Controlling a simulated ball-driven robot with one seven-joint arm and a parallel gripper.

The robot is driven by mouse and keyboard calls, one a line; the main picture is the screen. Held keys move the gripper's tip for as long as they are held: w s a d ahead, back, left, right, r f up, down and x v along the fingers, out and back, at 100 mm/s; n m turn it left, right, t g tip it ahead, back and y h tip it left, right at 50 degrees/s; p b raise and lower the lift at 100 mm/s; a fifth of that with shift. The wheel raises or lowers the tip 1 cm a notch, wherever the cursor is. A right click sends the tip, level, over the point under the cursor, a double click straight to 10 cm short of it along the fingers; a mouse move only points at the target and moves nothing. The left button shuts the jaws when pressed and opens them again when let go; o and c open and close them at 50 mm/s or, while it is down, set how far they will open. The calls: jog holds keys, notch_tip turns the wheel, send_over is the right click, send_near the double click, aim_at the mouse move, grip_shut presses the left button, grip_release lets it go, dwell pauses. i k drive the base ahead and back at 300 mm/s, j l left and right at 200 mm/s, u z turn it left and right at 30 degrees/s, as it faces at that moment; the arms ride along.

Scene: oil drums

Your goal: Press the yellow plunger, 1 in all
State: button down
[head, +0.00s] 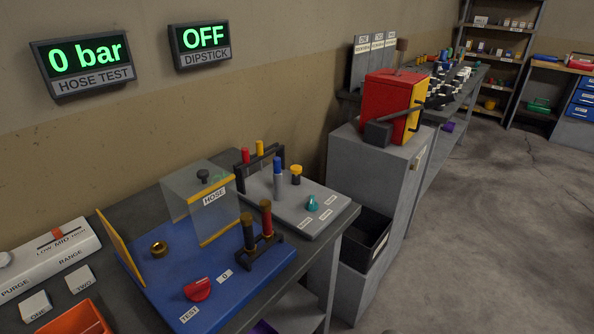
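A short yellow-topped plunger (296,171) with a dark lower part stands on a grey sloped panel (270,205), on the bench at the picture's middle. A taller blue-topped post (278,180) stands just to its left, and a teal knob (312,203) is in front of it to the right. Behind the panel is a dark rack (262,160) holding a red-topped and a yellow-topped handle. I cannot tell whether the plunger is up or down. My gripper is not in view.
A blue board (210,275) in front carries a clear box labelled HOSE (200,200), a red knob (198,289) and upright handles (265,222). A red and yellow machine (395,100) stands on a grey cabinet to the right. Open floor (480,220) lies at right.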

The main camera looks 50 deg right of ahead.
aim_at(296, 170)
jog(key=z, duration=1.6)
jog(key=i+j, duration=0.15)
jog(key=j, duration=0.15)
jog(key=i+j, duration=0.15)
jog(key=j, duration=0.2)
jog(key=i+j, duration=0.1)
jog(key=j, duration=0.2)
jog(key=i+j, duration=0.15)
jog(key=j, duration=0.15)
